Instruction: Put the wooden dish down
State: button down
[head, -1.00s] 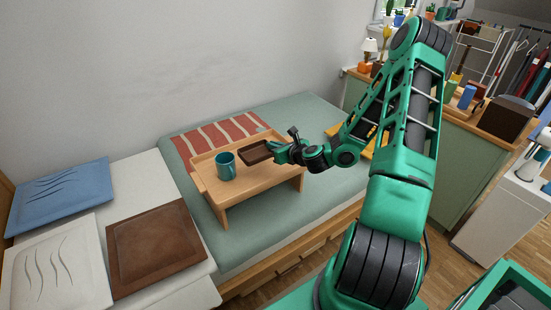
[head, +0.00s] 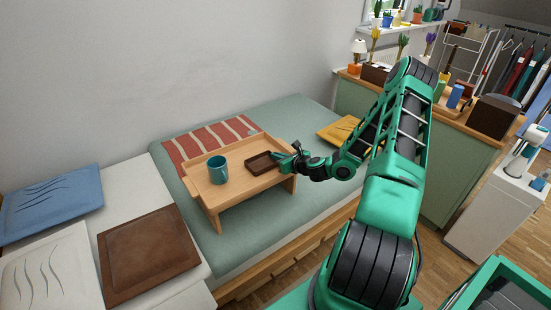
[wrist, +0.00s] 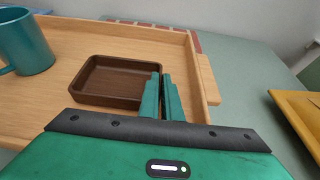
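The wooden dish (head: 260,164) is a shallow dark brown rectangular dish over the right part of the wooden bed tray (head: 236,193). It looks level and at or very near the tray's top; exact contact is hard to tell. In the wrist view the dish (wrist: 112,82) shows its empty inside, with its right wall at my fingers. My gripper (wrist: 161,88) has its two green fingers close together, one on each side of that wall, pinching it. In the head view my gripper (head: 283,159) reaches in from the right.
A teal mug (head: 218,171) stands on the tray left of the dish. The tray stands on a green bed (head: 300,112) with a striped red cloth (head: 190,148). A yellow item (head: 338,130) lies to the right. Cushions lie at left.

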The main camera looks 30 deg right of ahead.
jog(key=c, duration=2)
grip_release()
jog(key=v, duration=1.2)
jog(key=s+a+r+n+g+y, duration=0.25)
jog(key=a+n, duration=0.25)
jog(key=n, duration=0.3)
jog(key=s+a+r+n+g+y, duration=0.1)
jog(key=s+a+n+g, duration=0.35)
jog(key=n, duration=0.45)
jog(key=s+r+n+g+h, duration=0.1)
jog(key=s+r+n+g, duration=0.1)
jog(key=s+r+n, duration=0.2)
jog(key=s+a+r+n+g+h, duration=0.1)
jog(key=s+r+n, duration=0.3)
jog(key=s+r, duration=0.5)
jog(key=s+r+n+g+h, duration=0.1)
jog(key=s+r+n+g, duration=0.2)
jog(key=s+r, duration=0.4)
jog(key=shift+s+a+n+h, duration=0.2)
jog(key=shift+s+n, duration=0.15)
jog(key=shift+s, duration=1.05)
jog(key=shift+s+a+n+h, duration=0.2)
jog(key=shift+s+n, duration=0.15)
jog(key=shift+s, duration=1.05)
